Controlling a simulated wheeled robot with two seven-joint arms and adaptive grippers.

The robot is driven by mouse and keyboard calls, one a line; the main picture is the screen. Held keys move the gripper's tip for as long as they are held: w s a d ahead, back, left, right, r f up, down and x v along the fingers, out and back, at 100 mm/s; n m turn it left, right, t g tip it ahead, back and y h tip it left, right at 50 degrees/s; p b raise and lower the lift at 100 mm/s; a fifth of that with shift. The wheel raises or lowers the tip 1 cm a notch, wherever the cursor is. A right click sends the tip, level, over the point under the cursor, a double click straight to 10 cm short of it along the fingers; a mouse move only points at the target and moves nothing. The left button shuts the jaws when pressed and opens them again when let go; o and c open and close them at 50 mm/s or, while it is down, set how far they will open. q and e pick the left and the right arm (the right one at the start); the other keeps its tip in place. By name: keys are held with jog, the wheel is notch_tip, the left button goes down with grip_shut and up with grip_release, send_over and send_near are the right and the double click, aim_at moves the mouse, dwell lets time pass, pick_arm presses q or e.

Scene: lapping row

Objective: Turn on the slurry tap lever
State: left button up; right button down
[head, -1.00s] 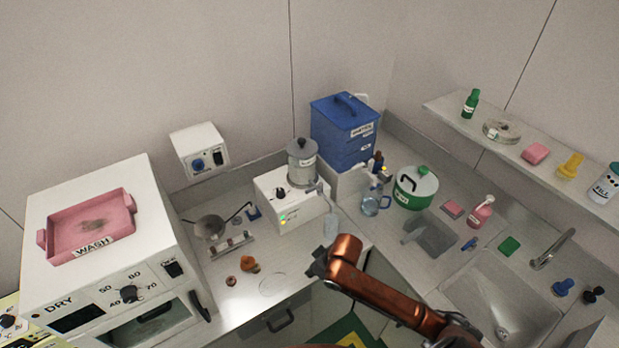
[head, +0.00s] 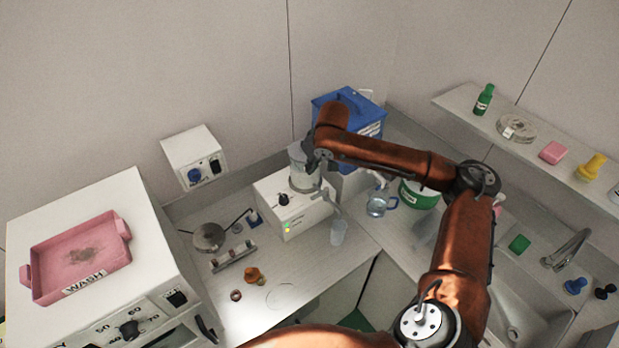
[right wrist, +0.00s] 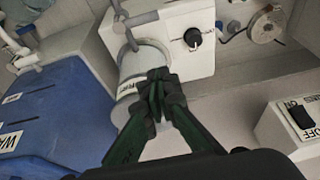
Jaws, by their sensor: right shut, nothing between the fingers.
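The labelled grey metal canister (head: 299,181) stands on a white box (head: 270,205) with a black knob. Its tap (head: 329,196) sticks out at the lower right, above a clear cup (head: 338,232). In the right wrist view the canister (right wrist: 130,108) lies behind my fingers, and the grey tap (right wrist: 141,19) shows above them. I cannot clearly tell the lever from the spout. My right gripper (head: 313,172) is in front of the canister, partly hiding it. In the right wrist view its green fingers (right wrist: 156,76) are shut and empty, apart from the tap. My left gripper is out of view.
A blue lidded container (head: 330,100) stands close behind my right wrist. A blue-handled jug (head: 377,206) and a green-and-white pot (head: 420,195) stand to the right. A white oven (head: 160,240) with a pink tray (head: 45,275) is at left. Small parts lie on the front counter.

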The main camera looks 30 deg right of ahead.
aim_at(316, 196)
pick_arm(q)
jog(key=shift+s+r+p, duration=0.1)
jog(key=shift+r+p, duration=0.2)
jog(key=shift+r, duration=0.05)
pick_arm(e)
notch_tip(316, 196, down, 10)
jog(key=s, duration=0.1)
jog(key=shift+d+r, duration=0.15)
jog(key=shift+d, duration=0.1)
jog(key=shift+s, duration=0.1)
jog(key=shift+s+r+n+p, duration=0.25)
jog(key=shift+n+p, duration=0.45)
jog(key=shift+p, duration=1.05)
jog(key=s+n+y+p, duration=0.1)
jog(key=p, duration=0.4)
jog(key=shift+s, duration=0.15)
pick_arm(q)
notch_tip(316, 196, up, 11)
jog(key=p, duration=0.2)
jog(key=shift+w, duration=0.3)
pick_arm(e)
jog(key=shift+s+f, duration=0.25)
jog(key=shift+s, duration=0.05)
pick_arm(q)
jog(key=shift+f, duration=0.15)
